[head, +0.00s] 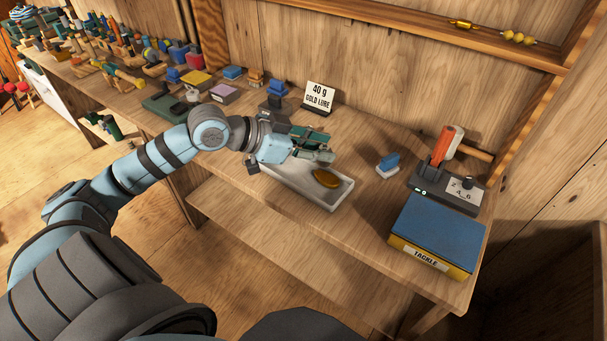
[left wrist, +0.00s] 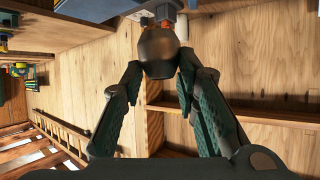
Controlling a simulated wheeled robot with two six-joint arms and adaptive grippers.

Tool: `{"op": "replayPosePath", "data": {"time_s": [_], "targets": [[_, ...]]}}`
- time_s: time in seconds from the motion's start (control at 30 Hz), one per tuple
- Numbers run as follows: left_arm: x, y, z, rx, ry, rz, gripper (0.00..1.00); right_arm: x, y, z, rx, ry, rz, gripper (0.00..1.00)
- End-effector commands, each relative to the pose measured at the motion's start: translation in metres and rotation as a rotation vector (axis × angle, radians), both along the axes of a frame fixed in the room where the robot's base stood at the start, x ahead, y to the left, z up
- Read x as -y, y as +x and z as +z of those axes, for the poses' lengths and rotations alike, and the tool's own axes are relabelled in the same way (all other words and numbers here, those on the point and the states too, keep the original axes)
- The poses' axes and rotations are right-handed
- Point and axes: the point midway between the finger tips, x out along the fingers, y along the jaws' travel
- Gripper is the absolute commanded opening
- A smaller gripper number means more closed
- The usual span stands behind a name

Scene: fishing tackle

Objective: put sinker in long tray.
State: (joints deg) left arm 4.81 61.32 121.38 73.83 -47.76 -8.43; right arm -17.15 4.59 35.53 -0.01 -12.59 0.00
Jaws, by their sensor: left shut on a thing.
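My left gripper (head: 318,146) reaches in from the left over the back part of the long white tray (head: 303,196). In the left wrist view its two dark green fingers are closed around a dark, rounded sinker (left wrist: 158,50) at their tips. In the head view the fingers mostly hide the sinker. The held sinker appears to be above the tray, but its exact height is hard to tell. A gold oval lure (head: 326,178) lies in the tray's right end. My right gripper is in neither view.
To the right are a small blue-and-white object (head: 388,165), a dark scale-like device (head: 435,190) and a blue-topped tackle box (head: 436,234). Several blocks and tools crowd the bench's far left.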

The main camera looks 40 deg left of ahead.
Motion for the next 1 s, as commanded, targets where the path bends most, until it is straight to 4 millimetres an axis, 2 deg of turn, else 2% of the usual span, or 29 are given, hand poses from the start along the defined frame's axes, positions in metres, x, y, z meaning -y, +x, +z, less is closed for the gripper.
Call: {"op": "replayPosePath", "data": {"time_s": [0.03,0.1,0.2,0.3,0.4,0.47,0.57,0.7,0.83,1.0], "targets": [[-0.022,0.021,-0.002,0.008,-0.002,0.080,0.00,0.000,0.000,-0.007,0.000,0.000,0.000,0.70],[-0.057,0.047,-0.003,0.011,0.004,0.207,0.00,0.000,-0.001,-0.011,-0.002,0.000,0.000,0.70],[-0.103,0.074,-0.005,0.014,0.016,0.374,0.00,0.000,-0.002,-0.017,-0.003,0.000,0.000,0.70],[-0.137,0.090,-0.007,0.013,0.025,0.499,0.00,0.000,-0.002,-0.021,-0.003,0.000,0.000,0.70],[-0.157,0.097,-0.011,0.012,0.033,0.575,0.00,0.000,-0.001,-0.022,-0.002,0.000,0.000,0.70],[-0.163,0.098,-0.018,0.011,0.037,0.594,0.00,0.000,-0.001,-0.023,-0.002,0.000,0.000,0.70],[-0.165,0.097,-0.044,0.007,0.038,0.602,0.00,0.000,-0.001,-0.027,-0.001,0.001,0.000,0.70],[-0.164,0.097,-0.100,0.007,0.036,0.601,0.00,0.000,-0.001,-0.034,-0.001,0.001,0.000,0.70],[-0.164,0.097,-0.145,0.009,0.037,0.601,0.00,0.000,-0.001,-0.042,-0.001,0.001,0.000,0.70],[-0.165,0.098,-0.171,0.013,0.039,0.599,0.00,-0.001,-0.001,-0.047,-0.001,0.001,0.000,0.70]]}}
